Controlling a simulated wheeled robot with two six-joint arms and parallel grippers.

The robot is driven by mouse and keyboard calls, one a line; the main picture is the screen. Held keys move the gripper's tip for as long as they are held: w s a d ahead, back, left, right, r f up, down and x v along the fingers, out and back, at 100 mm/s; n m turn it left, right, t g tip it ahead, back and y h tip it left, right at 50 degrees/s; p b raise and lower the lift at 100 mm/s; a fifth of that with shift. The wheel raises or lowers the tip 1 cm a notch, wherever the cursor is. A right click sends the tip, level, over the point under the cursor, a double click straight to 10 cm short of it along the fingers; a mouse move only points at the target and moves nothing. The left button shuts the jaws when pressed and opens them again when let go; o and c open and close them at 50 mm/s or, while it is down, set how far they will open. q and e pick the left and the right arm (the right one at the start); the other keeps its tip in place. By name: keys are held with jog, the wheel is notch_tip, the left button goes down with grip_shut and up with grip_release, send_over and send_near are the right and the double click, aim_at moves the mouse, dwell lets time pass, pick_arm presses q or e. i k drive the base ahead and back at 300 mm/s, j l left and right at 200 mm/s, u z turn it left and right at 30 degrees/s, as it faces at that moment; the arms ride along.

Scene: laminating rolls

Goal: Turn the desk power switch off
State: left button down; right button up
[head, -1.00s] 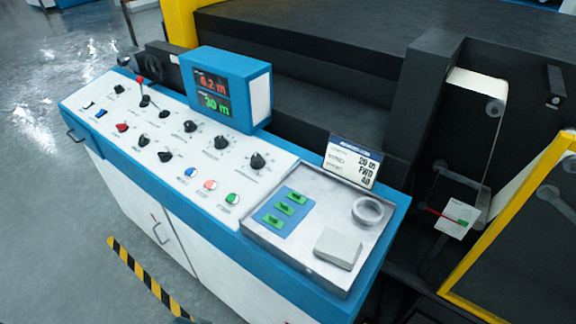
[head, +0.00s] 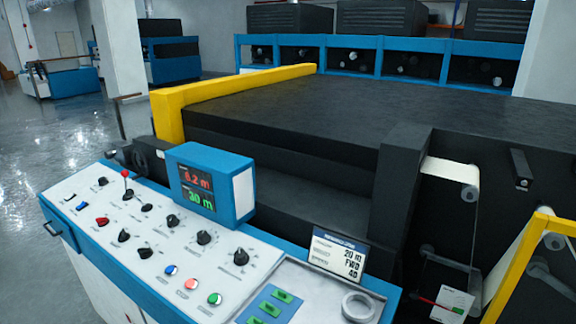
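The control desk (head: 140,283) has a white sloped panel (head: 160,262) with several switches and knobs. A red-tipped lever (head: 126,182) stands near the back edge. Labels are too small to read, so I cannot tell which one is the power switch or its position. Both displays on the blue box (head: 213,185) are lit. Neither gripper is in view.
Blue, red and green buttons (head: 215,299) and a tray with green pieces (head: 282,296) and a ring (head: 358,307) are at the desk's right. A large black machine (head: 330,110) with a yellow rail (head: 230,90) stands behind. Open floor (head: 75,133) lies to the left.

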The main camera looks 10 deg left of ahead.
aim_at(101, 221)
jog(key=u, duration=1.5)
